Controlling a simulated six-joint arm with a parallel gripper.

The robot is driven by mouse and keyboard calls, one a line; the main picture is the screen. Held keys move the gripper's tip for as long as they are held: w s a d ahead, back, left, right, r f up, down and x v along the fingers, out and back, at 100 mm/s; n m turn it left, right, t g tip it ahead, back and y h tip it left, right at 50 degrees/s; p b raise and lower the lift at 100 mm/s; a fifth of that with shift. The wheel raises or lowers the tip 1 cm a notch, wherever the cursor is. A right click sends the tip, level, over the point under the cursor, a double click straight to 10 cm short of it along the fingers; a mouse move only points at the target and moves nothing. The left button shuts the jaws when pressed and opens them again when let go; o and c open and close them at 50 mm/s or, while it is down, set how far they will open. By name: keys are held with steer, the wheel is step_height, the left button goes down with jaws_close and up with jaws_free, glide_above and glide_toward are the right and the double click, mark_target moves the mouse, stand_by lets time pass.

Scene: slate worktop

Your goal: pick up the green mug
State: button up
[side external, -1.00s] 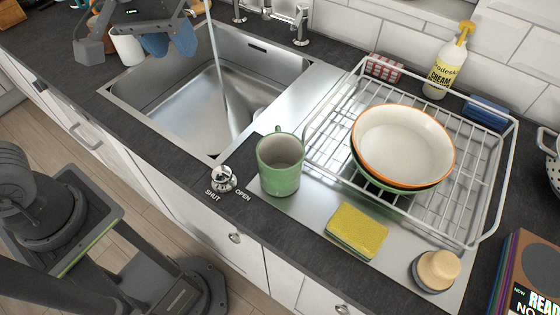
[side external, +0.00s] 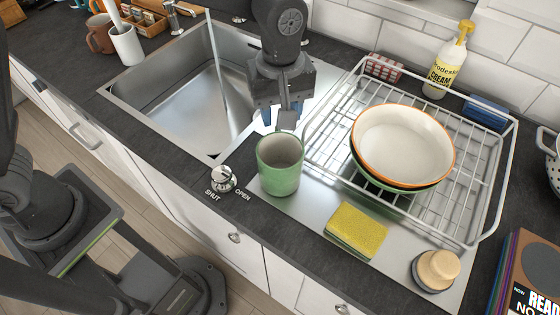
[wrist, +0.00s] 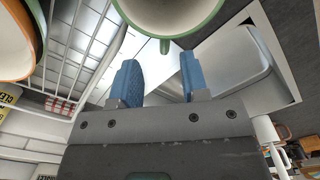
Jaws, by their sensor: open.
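The green mug (side external: 278,172) stands upright on the steel drainboard, to the right of the chrome knob. In the side view my gripper (side external: 276,117) is just behind the mug, pointing down, its fingertips partly behind the rim. The mug's handle is hidden there. In the wrist view the mug (wrist: 168,12) is at the top edge, with its green handle (wrist: 165,45) pointing toward my gripper (wrist: 159,62). The two blue finger pads are apart, one on each side of the handle's line, with nothing between them.
A wire dish rack (side external: 469,215) with stacked bowls (side external: 405,140) stands to the mug's right. A yellow sponge (side external: 356,230) and a wooden-topped brush (side external: 437,268) lie in front. The sink (side external: 165,95) with running water (side external: 216,75) is left, and the knob (side external: 222,178) is close by.

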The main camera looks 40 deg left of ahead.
mark_target(279, 157)
steer(key=shift+a+f, duration=0.15)
steer(key=shift+f, duration=1.65)
steer(key=shift+a+f, duration=0.1)
steer(key=shift+f, duration=1.65)
steer(key=shift+c, duration=0.2)
jaws_close()
steer(key=shift+r, duration=0.1)
